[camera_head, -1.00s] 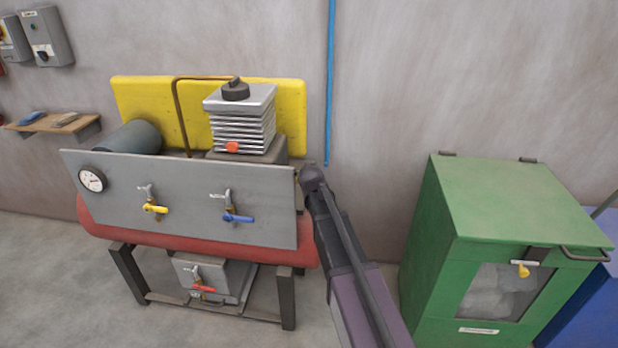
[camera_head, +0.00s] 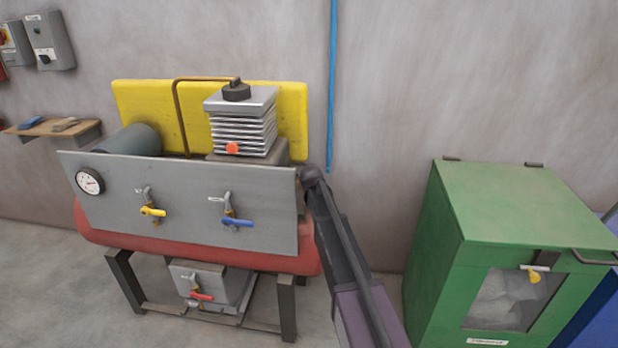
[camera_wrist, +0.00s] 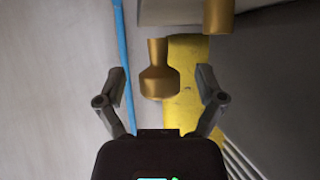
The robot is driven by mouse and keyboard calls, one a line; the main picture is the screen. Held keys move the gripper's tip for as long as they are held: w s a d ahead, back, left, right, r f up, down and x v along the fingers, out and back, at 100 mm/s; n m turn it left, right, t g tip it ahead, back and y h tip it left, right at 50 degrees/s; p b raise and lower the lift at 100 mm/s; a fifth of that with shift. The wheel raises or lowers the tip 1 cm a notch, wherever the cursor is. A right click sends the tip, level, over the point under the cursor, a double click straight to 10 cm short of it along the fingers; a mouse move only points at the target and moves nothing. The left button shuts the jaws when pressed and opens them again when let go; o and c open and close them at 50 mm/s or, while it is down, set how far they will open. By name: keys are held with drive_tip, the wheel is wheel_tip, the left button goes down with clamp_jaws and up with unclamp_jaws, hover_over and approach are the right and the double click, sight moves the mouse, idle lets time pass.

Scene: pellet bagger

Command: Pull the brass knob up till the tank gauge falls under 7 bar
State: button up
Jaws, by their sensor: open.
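The brass knob (camera_wrist: 158,80) shows in the wrist view, with a wide collar and a narrower neck. My gripper (camera_wrist: 161,84) is open, one finger on each side of the knob, with visible gaps; contact is not seen. In the head view my arm hides the knob and gripper at the right end of the grey panel (camera_head: 190,235). The round white tank gauge (camera_head: 89,181) is at the panel's left end; its reading is too small to make out. The red tank (camera_head: 200,249) lies below the panel.
Yellow (camera_head: 152,212) and blue (camera_head: 238,223) valve handles are on the panel. A finned compressor block (camera_head: 241,130) stands behind it, before a yellow guard (camera_head: 135,103). Another brass part (camera_wrist: 219,15) is at the wrist view's top. A green cabinet (camera_head: 422,255) stands right.

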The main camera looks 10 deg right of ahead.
drive_tip(key=c, duration=1.2)
drive_tip(key=shift+r, duration=0.3)
drive_tip(key=shift+r+p, duration=0.35)
drive_tip(key=shift+p, duration=0.3)
drive_tip(key=shift+w+r, duration=0.15)
drive_tip(key=shift+r, duration=0.05)
drive_tip(key=o, duration=1.2)
drive_tip(key=shift+c, duration=0.2)
